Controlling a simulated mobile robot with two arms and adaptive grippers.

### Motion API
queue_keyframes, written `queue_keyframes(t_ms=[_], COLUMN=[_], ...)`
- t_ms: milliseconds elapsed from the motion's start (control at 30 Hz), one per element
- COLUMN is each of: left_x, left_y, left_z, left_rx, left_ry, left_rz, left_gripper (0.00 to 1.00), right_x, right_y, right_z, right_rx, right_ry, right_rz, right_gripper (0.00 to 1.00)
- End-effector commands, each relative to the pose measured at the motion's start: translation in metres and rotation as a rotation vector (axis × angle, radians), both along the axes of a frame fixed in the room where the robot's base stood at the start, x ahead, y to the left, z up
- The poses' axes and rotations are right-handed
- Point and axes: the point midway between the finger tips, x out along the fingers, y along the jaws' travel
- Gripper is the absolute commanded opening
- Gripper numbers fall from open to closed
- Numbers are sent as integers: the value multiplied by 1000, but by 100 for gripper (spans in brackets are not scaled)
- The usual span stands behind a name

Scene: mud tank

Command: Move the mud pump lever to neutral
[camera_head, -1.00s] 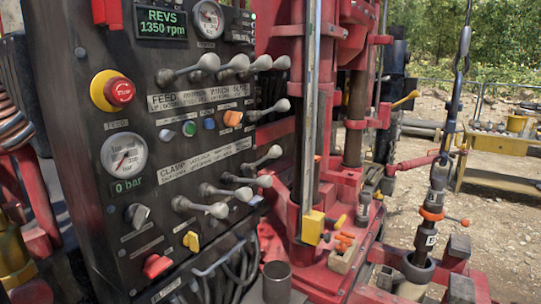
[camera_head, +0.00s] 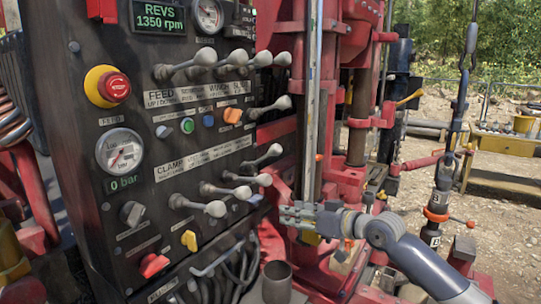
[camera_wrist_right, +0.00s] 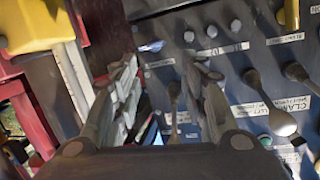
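The black control panel (camera_head: 85,215) carries several ball-ended levers. A top row (camera_head: 208,57) sits above the FEED and WINCH labels, one lever (camera_head: 280,104) stands out at mid-height on the right, and a lower group (camera_head: 216,209) is below the CLAMP label. I cannot read which is the mud pump lever. My right gripper (camera_head: 284,218) is to the right of the lower group, apart from it, fingers pointing left. In the right wrist view its two fingers (camera_wrist_right: 165,85) are spread with nothing held; levers (camera_wrist_right: 283,122) show to their right. My left gripper is out of view.
The red emergency stop (camera_head: 117,89), pressure gauge (camera_head: 120,152) and yellow knob (camera_head: 190,240) are on the panel. Red rig mast parts (camera_head: 350,165) stand behind my right gripper. A metal cup (camera_head: 277,283) is below it, and a pipe hangs (camera_head: 440,190) at the right.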

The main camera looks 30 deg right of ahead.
Motion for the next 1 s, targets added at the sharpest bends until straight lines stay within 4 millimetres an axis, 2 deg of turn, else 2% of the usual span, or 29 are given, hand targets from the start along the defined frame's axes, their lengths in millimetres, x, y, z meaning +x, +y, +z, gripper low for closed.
queue_keyframes(t_ms=[33,100,200,267,567,1000], left_x=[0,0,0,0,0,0], left_y=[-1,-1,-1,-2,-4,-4], left_z=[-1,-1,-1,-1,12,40], left_rx=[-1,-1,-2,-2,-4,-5], left_ry=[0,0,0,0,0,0], left_rz=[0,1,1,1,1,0], left_gripper=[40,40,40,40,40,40], right_x=[3,4,3,2,17,61], right_y=[-7,-11,-14,-15,-12,-1], right_z=[40,83,120,132,139,140], right_rx=[13,41,69,76,83,85], right_ry=[-63,-133,-193,-211,-219,-219], right_rz=[3,8,14,17,17,17], right_gripper=[40,40,40,40,40,40])
